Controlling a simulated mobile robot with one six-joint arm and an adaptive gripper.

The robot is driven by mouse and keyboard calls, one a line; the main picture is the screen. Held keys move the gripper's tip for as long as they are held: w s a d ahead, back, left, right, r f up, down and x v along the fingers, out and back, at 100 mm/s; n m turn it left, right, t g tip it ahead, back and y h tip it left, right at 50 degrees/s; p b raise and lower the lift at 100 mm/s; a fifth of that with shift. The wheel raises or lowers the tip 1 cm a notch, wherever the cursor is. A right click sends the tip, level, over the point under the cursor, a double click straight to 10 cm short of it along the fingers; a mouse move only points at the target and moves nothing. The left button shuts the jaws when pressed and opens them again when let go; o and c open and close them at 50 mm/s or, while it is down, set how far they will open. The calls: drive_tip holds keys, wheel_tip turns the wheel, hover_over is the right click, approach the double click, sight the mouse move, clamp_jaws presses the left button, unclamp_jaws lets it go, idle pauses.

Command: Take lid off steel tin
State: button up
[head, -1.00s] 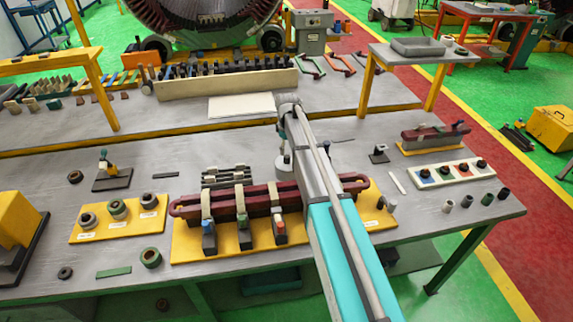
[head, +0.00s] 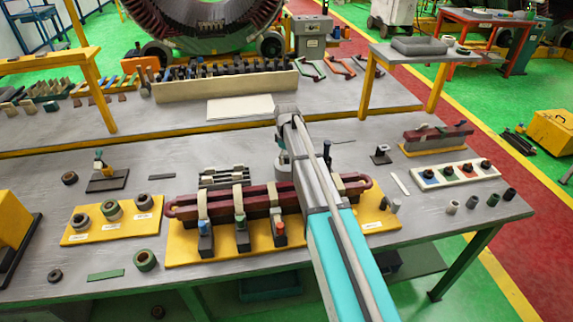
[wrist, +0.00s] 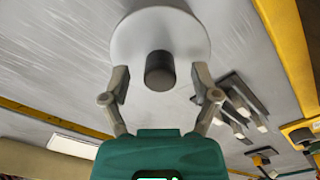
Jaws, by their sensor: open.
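The steel tin (head: 282,170) stands on the grey bench behind the red coil, partly hidden by my arm in the head view. In the wrist view its lid (wrist: 130,42) is a pale round disc with a dark cylindrical knob (wrist: 160,72) in the middle. My gripper (wrist: 160,78) is open, with one fingertip on each side of the knob and a gap on both sides. Nothing is held. In the head view my arm hides the fingers.
The red coil (head: 262,201) on its yellow board lies just in front of the tin. Slotted dark metal pieces (head: 224,176) lie to its left. A small black stand (head: 381,155) is to the right. Bare bench lies behind the tin.

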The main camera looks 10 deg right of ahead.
clamp_jaws()
idle(0.5)
drive_tip(key=shift+r, duration=0.15)
wheel_tip(320, 180, up, 3)
drive_tip(key=p, duration=0.3)
drive_tip(key=shift+f, duration=0.2)
drive_tip(key=s+r+p, duration=1)
drive_tip(key=s, duration=0.4)
drive_tip(key=shift+d, duration=0.1)
